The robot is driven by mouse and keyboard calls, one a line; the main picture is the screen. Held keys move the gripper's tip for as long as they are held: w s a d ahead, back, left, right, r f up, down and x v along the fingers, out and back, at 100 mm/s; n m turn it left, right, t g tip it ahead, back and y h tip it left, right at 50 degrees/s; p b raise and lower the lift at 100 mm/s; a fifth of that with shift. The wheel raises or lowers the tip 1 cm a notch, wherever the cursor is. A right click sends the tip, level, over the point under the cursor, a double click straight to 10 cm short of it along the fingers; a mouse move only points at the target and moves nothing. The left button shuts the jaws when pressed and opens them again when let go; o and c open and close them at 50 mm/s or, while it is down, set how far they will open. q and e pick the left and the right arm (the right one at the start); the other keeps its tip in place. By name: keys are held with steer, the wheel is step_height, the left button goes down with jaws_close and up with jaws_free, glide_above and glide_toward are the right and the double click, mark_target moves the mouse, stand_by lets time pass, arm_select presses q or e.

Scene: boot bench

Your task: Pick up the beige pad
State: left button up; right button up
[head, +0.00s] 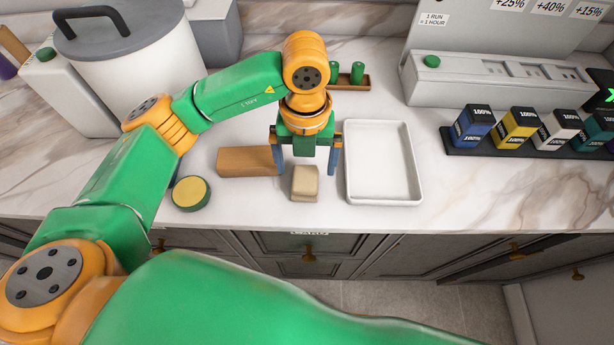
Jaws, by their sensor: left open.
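The beige pad (305,184) is a small pale block on the light counter, near its front edge. My left gripper (305,172) points down over it with its two blue fingers apart, one to each side of the pad in the picture. The gripper is open and holds nothing. I cannot tell how far above the counter the fingertips are. My right gripper does not show.
A brown block (246,162) lies left of the pad. A round yellow-topped tin (190,193) stands further left. An empty white tray (408,180) lies to the right. Behind are a wooden holder (351,82), a large lidded pot (130,60) and a rack of coloured boxes (472,127).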

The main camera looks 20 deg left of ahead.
mark_target(305, 177)
arm_select(q)
step_height(305, 177, down, 4)
steer(key=shift+s+a+f+p, duration=0.15)
steer(key=shift+f+p, duration=0.1)
steer(key=shift+p, duration=0.7)
steer(key=shift+f, duration=0.35)
steer(key=c, duration=1.4)
steer(key=shift+r, duration=0.1)
